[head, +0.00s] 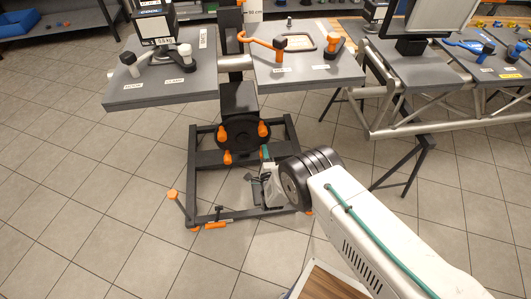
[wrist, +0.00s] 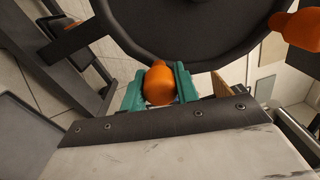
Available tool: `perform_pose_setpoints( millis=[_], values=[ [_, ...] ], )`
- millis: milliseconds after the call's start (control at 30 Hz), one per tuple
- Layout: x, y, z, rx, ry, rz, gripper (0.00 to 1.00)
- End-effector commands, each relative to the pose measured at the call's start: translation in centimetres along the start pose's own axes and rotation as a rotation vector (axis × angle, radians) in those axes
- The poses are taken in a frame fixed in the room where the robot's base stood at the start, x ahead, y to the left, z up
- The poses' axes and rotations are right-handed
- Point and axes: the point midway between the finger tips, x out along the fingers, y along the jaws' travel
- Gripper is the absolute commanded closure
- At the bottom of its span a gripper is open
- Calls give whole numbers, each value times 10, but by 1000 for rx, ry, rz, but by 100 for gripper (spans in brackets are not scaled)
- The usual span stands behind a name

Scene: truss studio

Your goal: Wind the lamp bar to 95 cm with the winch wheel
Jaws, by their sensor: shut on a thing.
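The winch wheel (head: 243,138) is a black disc with several orange knobs, low on the black stand. In the wrist view its dark rim (wrist: 200,35) fills the upper part. My gripper (wrist: 158,82) has teal fingers and is shut on an orange knob (wrist: 159,88) at the wheel's edge. Another orange knob (wrist: 298,28) shows at the upper right of that view. In the head view my gripper (head: 266,154) is at the wheel's lower right, and the held knob is hidden there. The lamp bar and its height cannot be made out.
The stand's frame (head: 190,165) is on the tiled floor, with an orange-tipped lever (head: 174,196) at its front left. Grey tabletops (head: 160,85) with tools flank the column above the wheel. A truss (head: 420,125) stands at the right. Floor at the left is clear.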

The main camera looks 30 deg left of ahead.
Motion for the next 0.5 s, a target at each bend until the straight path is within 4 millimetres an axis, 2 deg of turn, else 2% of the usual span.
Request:
perform_pose_setpoints(
  millis=[367, 400, 467, 500],
  values=[
    [-2, 3, 2, 2, -4, 7, 100],
    [-2, 3, 2, 1, -4, 7, 67],
    [-2, 3, 2, 1, -4, 7, 50],
    [-2, 3, 1, 1, -4, 6, 48]
  ],
)
